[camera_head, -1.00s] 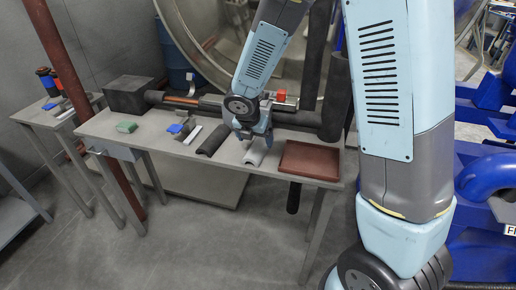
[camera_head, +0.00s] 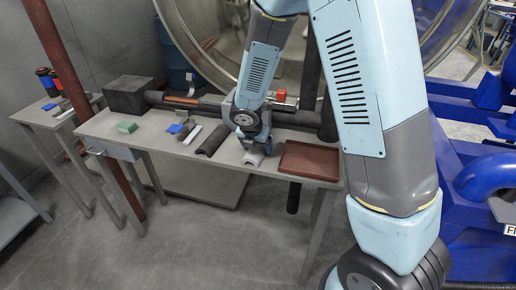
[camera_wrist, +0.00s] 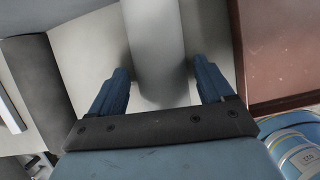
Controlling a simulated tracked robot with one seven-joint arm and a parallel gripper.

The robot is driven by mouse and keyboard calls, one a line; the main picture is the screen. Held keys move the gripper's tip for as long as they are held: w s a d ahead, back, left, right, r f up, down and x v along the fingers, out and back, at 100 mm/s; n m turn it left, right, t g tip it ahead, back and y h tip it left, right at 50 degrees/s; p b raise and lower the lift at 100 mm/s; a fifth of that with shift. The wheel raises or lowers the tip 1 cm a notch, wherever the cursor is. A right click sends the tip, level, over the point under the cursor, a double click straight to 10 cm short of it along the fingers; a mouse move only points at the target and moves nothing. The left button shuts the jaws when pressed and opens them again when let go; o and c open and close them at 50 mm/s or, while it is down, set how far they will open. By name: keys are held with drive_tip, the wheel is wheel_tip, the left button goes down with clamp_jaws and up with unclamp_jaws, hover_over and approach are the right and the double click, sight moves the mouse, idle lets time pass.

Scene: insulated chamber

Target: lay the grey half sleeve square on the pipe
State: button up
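The light grey half sleeve (camera_head: 253,158) lies on the table, left of a red-brown tray; it also shows in the wrist view (camera_wrist: 155,45), rounded side up. My gripper (camera_head: 259,146) is down over it. In the wrist view, my gripper's blue fingers (camera_wrist: 161,66) stand either side of the sleeve, with a narrow gap on each side, so it is open. The pipe (camera_head: 181,100) runs along the back of the table, with a bare copper-coloured stretch at the left between dark covered parts. My arm hides part of the pipe.
A dark half sleeve (camera_head: 213,140) lies left of the grey one. The red-brown tray (camera_head: 311,160) is close on the right. Blue (camera_head: 175,128) and green (camera_head: 127,127) blocks lie further left. A dark box (camera_head: 129,95) and a red fitting (camera_head: 281,96) are at the back.

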drive_tip(key=c, duration=0.8)
